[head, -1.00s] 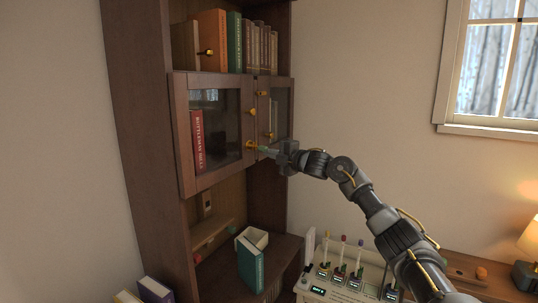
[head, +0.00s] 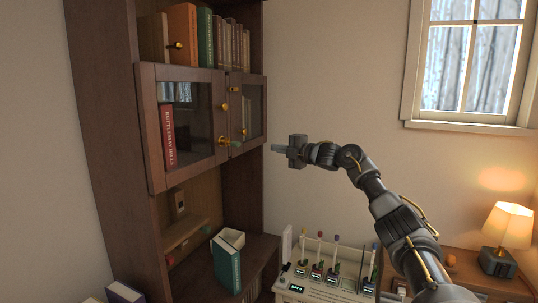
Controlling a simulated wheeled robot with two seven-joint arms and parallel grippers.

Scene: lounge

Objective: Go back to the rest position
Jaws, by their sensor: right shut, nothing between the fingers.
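My right gripper (head: 278,148) is in the middle of the head view, at the end of my dark grey arm that comes in from the lower right. Its fingers point left and are shut with nothing between them. It is in the air, apart from the wooden cabinet (head: 151,170) and to the right of its glass doors. My left gripper is out of view.
The tall bookcase (head: 97,110) fills the left. Below stand a green book (head: 228,268), a cream box (head: 233,237) and a white rack (head: 320,293) with several colored-top tubes. A lit lamp (head: 507,226) stands at right.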

